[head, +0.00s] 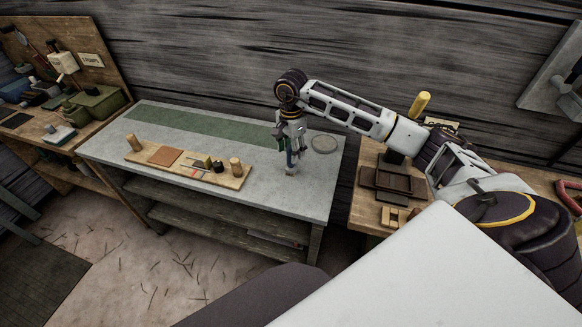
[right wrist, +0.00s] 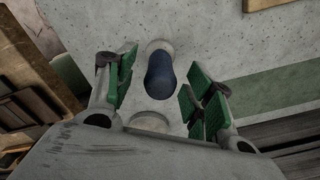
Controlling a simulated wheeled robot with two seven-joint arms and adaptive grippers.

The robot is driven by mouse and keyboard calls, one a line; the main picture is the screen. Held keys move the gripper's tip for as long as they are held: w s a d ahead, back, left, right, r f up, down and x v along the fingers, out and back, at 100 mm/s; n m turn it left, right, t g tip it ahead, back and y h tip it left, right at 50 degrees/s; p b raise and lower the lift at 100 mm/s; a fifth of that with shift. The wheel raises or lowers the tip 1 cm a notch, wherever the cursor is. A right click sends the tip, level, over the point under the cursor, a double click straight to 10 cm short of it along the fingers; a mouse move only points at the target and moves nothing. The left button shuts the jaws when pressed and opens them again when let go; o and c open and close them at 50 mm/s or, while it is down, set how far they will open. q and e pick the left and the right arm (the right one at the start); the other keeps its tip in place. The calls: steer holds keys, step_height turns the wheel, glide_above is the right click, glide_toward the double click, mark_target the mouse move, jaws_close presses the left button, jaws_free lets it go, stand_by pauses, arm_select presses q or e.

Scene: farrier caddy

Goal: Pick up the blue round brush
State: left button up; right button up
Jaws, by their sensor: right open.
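The blue round brush (right wrist: 160,77) shows in the right wrist view as a dark blue rounded body with a pale grey end. In the head view it is a small, partly covered blue shape (head: 289,158) near the right end of the grey bench top. My right gripper (head: 288,146) is open and points down over it. Its green-padded fingers stand on either side of the brush, with a visible gap on each side in the right wrist view. My left gripper is not in view.
A wooden board (head: 217,177) with pegs and small items lies left of the gripper on the bench (head: 262,199). A round grey disc (head: 324,144) lies to the right. A green strip (head: 190,131) runs along the back. A side table holds dark trays (head: 393,181).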

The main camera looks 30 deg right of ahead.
steer(key=shift+f, duration=1.3)
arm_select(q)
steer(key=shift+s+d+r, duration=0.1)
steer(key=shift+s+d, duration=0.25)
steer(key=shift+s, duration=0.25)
